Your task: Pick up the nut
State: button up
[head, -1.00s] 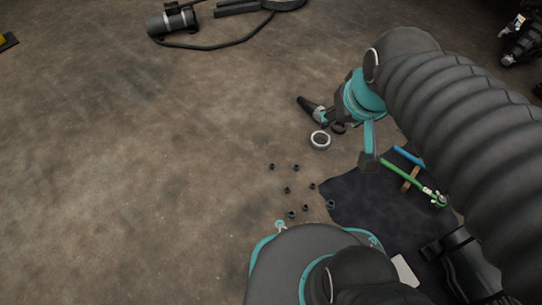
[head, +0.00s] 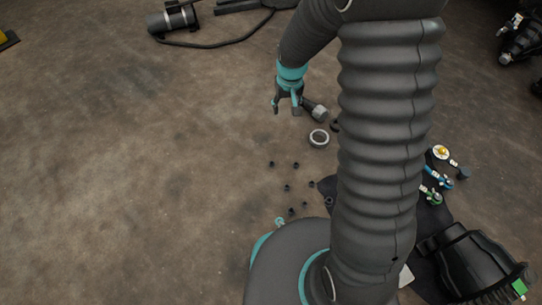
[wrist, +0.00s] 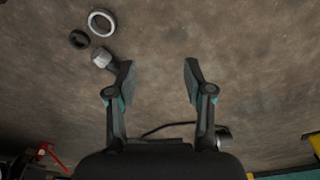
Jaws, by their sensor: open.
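Several small dark nut-like pieces lie scattered on the floor in the head view, among them one at the upper left (head: 271,163), one beside it (head: 296,165) and one lower down (head: 287,188). I cannot tell which of them is the nut. My gripper (head: 286,108) is open and empty, beyond these pieces and up and left of a pale ring. In the wrist view my gripper (wrist: 160,72) shows its two fingers spread wide with bare floor between them. None of the small pieces shows in the wrist view.
A pale ring (head: 319,138), a darker ring (wrist: 79,39) and a dark part with a metallic end (head: 319,112) lie close to my gripper. A dark mat with tools (head: 434,190) lies at right. A motor-like cylinder (head: 172,20) with a cable lies far back. The left floor is clear.

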notch_tip(320, 180, down, 13)
jog(key=w+a+g, duration=0.1)
jog(key=w+a, duration=0.1)
jog(key=a, duration=0.1)
send_over(272, 164)
jog(key=shift+n+g, duration=0.4)
notch_tip(272, 164, down, 15)
jog(key=shift+d+r, duration=0.1)
jog(key=shift+d, duration=0.05)
jog(key=shift+a+f+b, duration=0.15)
jog(key=shift+f+b, duration=0.05)
jog(key=shift+f, duration=1.35)
jog(key=shift+a+f+b, duration=0.1)
jog(key=shift+f+b, duration=0.05)
jog(key=shift+f, duration=1.4)
jog(key=shift+c, duration=0.2)
grip_shut()
